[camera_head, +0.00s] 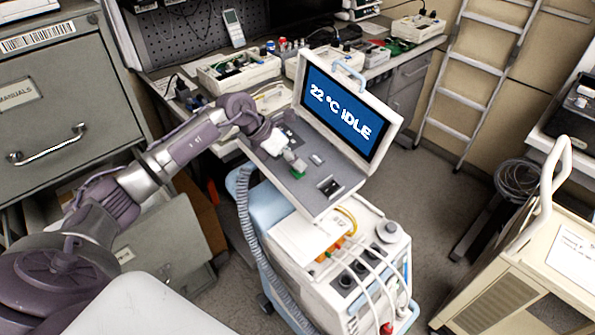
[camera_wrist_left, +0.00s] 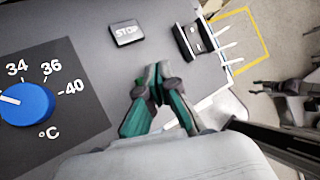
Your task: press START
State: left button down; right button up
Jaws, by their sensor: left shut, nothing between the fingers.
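The device's tilted screen (camera_head: 343,110) reads "22 °C IDLE". Its grey control panel (camera_head: 322,198) lies below the screen. No button labelled START can be made out in either view; my left gripper covers part of the panel. A dark STOP button (camera_wrist_left: 126,32) shows in the left wrist view, beyond the fingertips. A blue temperature dial (camera_wrist_left: 27,103) sits to the left there. My left gripper (camera_head: 298,168) is over the panel, with its green fingers pointing down. In the left wrist view its fingertips (camera_wrist_left: 158,80) are together and empty. Contact with the panel cannot be told.
A black rocker-like part (camera_wrist_left: 194,42) sits on the panel near STOP. The device's cart (camera_head: 350,270) carries tubes and a corrugated hose. A cluttered workbench (camera_head: 395,62) is behind, a filing cabinet (camera_head: 65,110) at left, and a beige cart (camera_head: 515,290) at right.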

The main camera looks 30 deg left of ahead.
aim_at(300, 175)
pick_arm(q)
jog(key=shift+a+f+b, duration=0.1)
jog(key=shift+f+b, duration=0.35)
dwell(0.3)
jog(key=shift+r, duration=0.1)
jog(key=shift+r+p, duration=0.55)
jog(key=shift+r, duration=0.15)
jog(key=shift+s+d+r+p, duration=0.1)
jog(key=shift+d+r+p, duration=0.1)
jog(key=shift+r+p, duration=0.5)
jog(key=shift+s+d+r+p, duration=0.15)
jog(key=shift+r+p, duration=0.25)
jog(key=shift+r, duration=0.55)
jog(key=shift+w+d+r+p, duration=0.1)
jog(key=shift+d+r+p, duration=0.15)
jog(key=shift+r+p, duration=0.45)
jog(key=shift+r, duration=0.1)
